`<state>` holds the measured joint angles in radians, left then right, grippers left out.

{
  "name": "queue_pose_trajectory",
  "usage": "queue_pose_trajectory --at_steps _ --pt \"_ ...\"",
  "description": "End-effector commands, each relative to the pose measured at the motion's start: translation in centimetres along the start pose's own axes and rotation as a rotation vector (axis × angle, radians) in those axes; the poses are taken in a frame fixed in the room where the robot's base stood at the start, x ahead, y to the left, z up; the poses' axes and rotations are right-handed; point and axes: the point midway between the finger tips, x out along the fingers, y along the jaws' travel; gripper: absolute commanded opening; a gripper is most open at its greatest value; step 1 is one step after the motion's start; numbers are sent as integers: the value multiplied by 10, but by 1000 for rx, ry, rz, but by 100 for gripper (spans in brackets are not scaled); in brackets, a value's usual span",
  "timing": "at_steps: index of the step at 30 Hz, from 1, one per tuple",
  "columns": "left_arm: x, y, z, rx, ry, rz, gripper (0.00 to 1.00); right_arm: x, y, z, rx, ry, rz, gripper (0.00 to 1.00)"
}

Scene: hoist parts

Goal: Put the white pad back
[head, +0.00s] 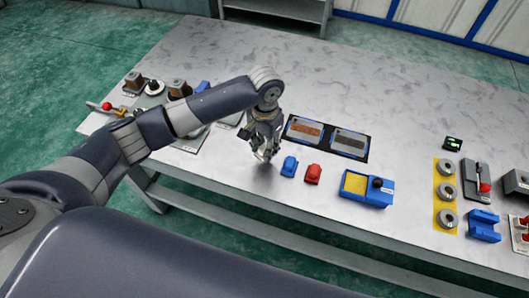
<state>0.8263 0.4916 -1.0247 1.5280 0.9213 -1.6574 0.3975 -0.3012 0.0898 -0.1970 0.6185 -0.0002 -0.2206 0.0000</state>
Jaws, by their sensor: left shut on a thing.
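I cannot tell whether the pad touches the table. My right gripper is not in view.
Two dark-framed trays (327,138) lie behind the blocks. A blue box with a yellow top (367,188) stands to the right. A yellow strip with grey rings (446,195) is farther right. The back of the table (350,80) is clear.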

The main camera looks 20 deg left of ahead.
Motion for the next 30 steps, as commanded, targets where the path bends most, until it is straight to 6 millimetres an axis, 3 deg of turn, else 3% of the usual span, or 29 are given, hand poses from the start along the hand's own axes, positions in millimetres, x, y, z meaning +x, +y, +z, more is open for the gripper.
queue_pose_trajectory --at_steps 9,20,21,23,30 --pt "37 0 0 -1 0 0 14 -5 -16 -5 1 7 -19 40" --pt "41 0 0 -1 0 0 14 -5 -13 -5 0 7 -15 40" --pt "41 0 0 -1 1 0 40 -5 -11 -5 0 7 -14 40" --pt "41 0 0 -1 1 0 53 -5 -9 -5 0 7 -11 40" --pt "41 0 0 -1 1 0 53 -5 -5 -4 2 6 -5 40"
